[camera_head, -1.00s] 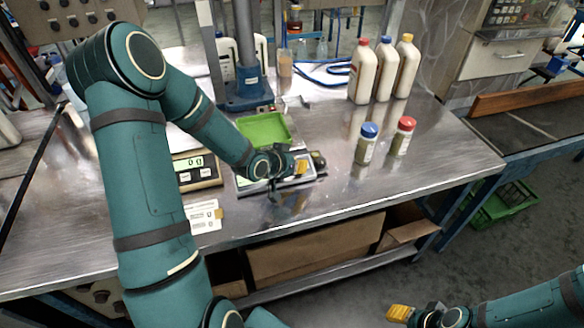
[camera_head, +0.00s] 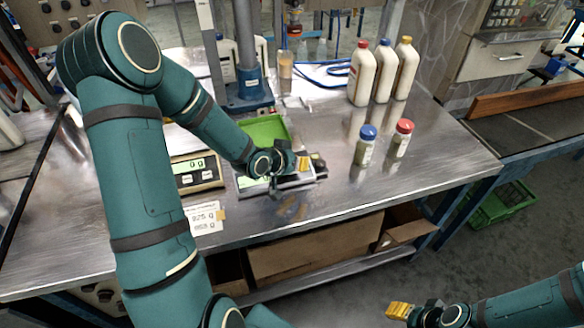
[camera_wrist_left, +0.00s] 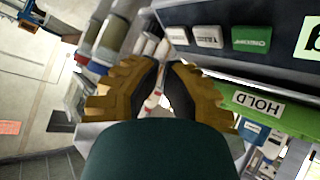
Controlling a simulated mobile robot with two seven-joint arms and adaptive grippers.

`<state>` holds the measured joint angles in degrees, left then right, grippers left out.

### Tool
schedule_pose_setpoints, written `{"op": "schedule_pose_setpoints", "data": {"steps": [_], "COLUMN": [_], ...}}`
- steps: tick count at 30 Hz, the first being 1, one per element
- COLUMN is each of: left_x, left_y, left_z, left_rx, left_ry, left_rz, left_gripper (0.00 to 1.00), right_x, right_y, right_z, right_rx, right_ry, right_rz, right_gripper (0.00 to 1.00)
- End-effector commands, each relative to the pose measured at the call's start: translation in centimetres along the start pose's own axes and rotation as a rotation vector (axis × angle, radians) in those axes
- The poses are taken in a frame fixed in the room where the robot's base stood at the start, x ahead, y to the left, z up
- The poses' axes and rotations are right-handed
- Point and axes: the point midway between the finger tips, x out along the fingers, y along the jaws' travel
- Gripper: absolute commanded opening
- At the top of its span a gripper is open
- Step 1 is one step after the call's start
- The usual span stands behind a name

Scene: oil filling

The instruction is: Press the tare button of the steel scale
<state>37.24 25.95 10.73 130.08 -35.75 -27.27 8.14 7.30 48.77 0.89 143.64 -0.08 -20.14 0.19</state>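The steel scale (camera_head: 247,187) sits near the front of the steel bench, partly hidden under my left gripper and wrist. My left gripper (camera_head: 303,163) hangs low over its right part, with yellow fingers together and nothing visible between them. In the left wrist view, the fingertips (camera_wrist_left: 164,65) nearly meet. A dark panel there carries a green button (camera_wrist_left: 251,39) and white buttons (camera_wrist_left: 208,37), one apparently marked TARE, beyond and right of the fingertips. I see no clear contact. My right gripper (camera_head: 399,310) is low at the front right, away from the bench; its opening is unclear.
A beige scale (camera_head: 197,173) reading 0 g stands left of the steel scale. A green tray (camera_head: 262,130) is behind it. A card (camera_head: 205,217) lies in front. Blue-capped (camera_head: 365,146) and red-capped (camera_head: 399,140) jars and white bottles (camera_head: 383,75) stand right.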

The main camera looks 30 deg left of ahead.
Motion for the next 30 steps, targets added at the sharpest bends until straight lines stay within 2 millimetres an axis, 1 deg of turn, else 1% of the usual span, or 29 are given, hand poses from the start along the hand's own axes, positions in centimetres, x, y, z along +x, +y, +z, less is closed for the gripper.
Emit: {"op": "schedule_pose_setpoints", "data": {"steps": [1,9,30], "left_x": [-0.5,-2.1,-2.1], "left_y": [0.3,1.4,1.5], "left_z": [-0.4,-1.6,-1.5], "left_rx": [0.0,-0.001,-0.001], "left_ry": [0.0,0.0,-0.001], "left_rz": [0.0,0.0,0.0], "left_gripper": [0.0,0.0,0.0], "right_x": [-0.5,-1.7,-1.7], "right_y": [-0.2,-0.7,-0.6], "right_z": [-0.1,-0.2,-0.2], "right_rx": [0.0,0.0,0.0], "right_ry": [0.0,0.0,0.0], "right_rz": [0.0,0.0,0.0], "right_gripper": [0.47,0.47,0.47]}}
